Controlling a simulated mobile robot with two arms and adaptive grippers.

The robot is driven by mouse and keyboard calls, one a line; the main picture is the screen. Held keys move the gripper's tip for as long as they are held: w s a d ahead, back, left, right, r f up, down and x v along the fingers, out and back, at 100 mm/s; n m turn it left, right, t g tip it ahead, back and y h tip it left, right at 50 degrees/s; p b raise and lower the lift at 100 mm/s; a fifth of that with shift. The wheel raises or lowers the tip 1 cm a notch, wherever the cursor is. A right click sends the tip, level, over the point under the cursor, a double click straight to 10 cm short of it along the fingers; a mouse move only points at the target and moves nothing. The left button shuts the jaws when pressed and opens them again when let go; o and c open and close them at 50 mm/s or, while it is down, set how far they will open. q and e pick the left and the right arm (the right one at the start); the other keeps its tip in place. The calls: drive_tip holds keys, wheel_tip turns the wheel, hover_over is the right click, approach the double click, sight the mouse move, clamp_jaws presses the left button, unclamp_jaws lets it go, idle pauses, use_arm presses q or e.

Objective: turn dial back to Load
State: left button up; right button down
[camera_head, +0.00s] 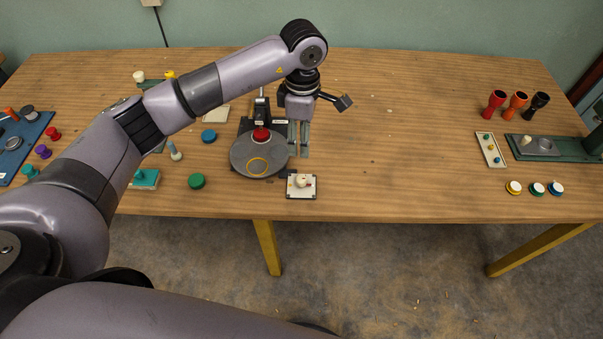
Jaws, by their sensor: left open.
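A small white panel with a cream knob (301,182), which looks like the dial, lies near the table's front edge. Its markings are too small to read, so I cannot tell the knob's setting. A grey round plate (245,163) with a yellow ring on it is just left of the panel, below a dark press with a red part (261,134). My left gripper (299,155) is open and points down, a little behind the panel in the picture. I see nothing between its fingers, and it appears apart from the knob. My right gripper is not in view.
A green disc (197,181), a blue disc (209,135) and a teal block (146,178) lie left of the press. Red, orange and black goblet drums (515,105) stand at right, behind a small tray (490,150). The table right of my gripper is mostly clear.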

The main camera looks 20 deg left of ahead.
sight(302, 179)
use_arm(q)
drive_tip(key=f+p, duration=0.1)
drive_tip(key=f, duration=0.4)
drive_tip(key=f+p, duration=0.1)
drive_tip(key=f, duration=0.4)
drive_tip(key=f+p, duration=0.1)
drive_tip(key=f, duration=0.4)
drive_tip(key=shift+s+d, duration=0.1)
drive_tip(key=shift+s, duration=0.25)
drive_tip(key=shift+r, duration=0.1)
drive_tip(key=shift+c, duration=0.2)
clamp_jaws()
